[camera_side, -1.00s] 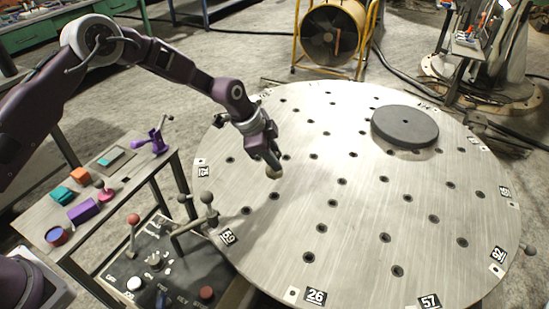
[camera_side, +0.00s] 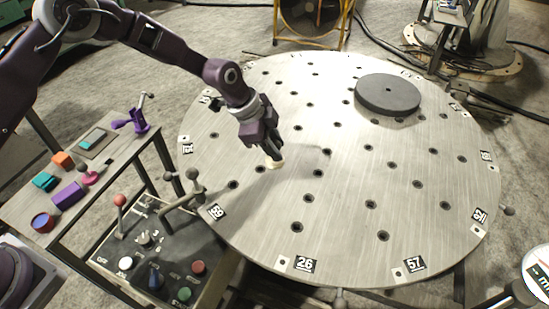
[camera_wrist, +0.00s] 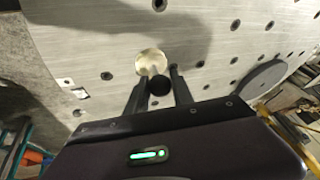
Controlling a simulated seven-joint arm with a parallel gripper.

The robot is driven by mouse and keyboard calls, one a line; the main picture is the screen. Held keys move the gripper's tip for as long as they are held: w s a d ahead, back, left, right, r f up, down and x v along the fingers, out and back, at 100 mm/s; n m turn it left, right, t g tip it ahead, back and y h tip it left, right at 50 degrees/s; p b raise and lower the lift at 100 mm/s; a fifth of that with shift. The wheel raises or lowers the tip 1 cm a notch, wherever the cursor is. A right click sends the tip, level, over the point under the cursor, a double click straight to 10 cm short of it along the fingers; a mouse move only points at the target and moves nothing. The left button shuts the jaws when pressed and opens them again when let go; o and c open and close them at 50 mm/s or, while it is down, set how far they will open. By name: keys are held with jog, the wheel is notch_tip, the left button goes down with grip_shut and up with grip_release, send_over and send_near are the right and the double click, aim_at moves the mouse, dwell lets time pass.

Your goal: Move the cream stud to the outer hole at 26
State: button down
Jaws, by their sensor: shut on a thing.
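The cream stud (camera_side: 275,164) is gripped at the tip of my gripper (camera_side: 272,158), over the left part of the round metal plate (camera_side: 340,262). In the wrist view its pale round face (camera_wrist: 151,62) shows just beyond the two dark fingers of my gripper (camera_wrist: 155,84). Its shadow falls apart from it on the plate, so it appears held above the surface. The label 26 (camera_side: 304,264) is on the plate's near rim, below and right of my gripper.
A dark disc (camera_side: 388,93) lies on the plate's far right. Label 57 (camera_side: 415,264) is right of 26, label 69 (camera_side: 215,211) to the left. A control box (camera_side: 160,250) with levers and a side table (camera_side: 80,180) with coloured parts stand left of the plate.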

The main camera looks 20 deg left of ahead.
jog(key=s+d+m+g, duration=0.1)
jog(key=s+d+m, duration=0.3)
jog(key=s+d, duration=0.6)
jog(key=shift+h, duration=0.4)
jog(key=shift+w+d+f, duration=0.1)
jog(key=shift+f, duration=2.65)
jog(key=shift+f, duration=0.1)
jog(key=shift+f, duration=2.25)
jog(key=c, duration=1.4)
grip_release()
